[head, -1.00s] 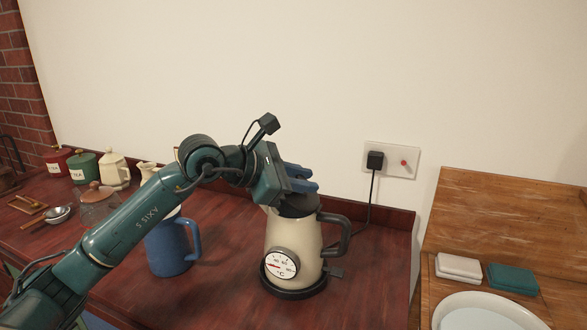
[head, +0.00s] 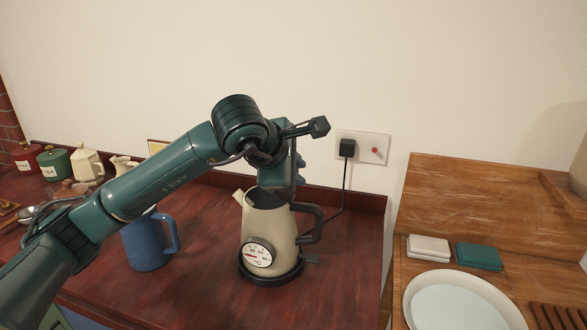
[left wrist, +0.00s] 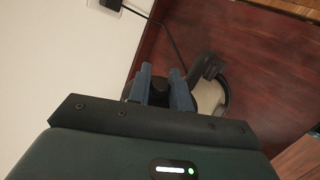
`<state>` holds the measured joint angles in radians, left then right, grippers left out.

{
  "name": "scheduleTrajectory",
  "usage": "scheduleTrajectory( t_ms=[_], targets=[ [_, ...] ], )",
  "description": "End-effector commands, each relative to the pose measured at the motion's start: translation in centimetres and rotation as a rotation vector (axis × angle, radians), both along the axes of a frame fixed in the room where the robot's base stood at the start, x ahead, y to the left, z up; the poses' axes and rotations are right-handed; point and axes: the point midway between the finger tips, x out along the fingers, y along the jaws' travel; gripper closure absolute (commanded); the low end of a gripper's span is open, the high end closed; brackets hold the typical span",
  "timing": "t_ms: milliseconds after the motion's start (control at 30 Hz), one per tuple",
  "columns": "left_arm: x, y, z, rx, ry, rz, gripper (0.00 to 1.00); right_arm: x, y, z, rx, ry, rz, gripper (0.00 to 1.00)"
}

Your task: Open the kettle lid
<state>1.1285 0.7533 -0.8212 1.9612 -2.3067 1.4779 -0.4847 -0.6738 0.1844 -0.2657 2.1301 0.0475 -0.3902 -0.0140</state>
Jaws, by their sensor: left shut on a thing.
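The cream kettle (head: 268,225) with a round dial and black handle (head: 312,225) stands upright on its black base on the red-brown counter. In the left wrist view, the fingers (left wrist: 160,85) are shut on a dark piece, which appears to be the kettle lid (left wrist: 158,97). In the head view the gripper mostly hides the lid. A dark area shows inside the kettle's rim, so the lid seems raised. My right gripper is out of view.
A blue jug (head: 148,244) stands left of the kettle, under my left arm. A wall socket (head: 372,148) has a plug and cord behind. A white basin (head: 418,300) and soap-like blocks (head: 478,256) are at right. Canisters (head: 57,163) stand at far left.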

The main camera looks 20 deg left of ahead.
Motion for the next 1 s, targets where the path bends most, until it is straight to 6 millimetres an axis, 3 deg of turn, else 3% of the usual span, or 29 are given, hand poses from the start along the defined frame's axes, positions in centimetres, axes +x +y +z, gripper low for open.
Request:
scheduleTrajectory(
  t_ms=[500, 533, 700, 1000],
  targets=[
    [0.02, -0.12, 0.02, 0.019, 0.000, 0.000, 1.00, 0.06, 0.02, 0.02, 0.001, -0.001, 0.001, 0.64],
    [0.01, -0.12, 0.01, 0.019, 0.000, 0.000, 0.78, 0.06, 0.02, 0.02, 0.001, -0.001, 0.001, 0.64],
    [0.01, -0.12, 0.00, 0.019, 0.001, -0.001, 0.64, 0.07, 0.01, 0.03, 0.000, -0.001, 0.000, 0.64],
    [-0.12, -0.09, 0.10, 0.019, 0.001, -0.001, 0.61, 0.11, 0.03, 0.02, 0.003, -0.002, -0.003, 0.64]
  ],
)
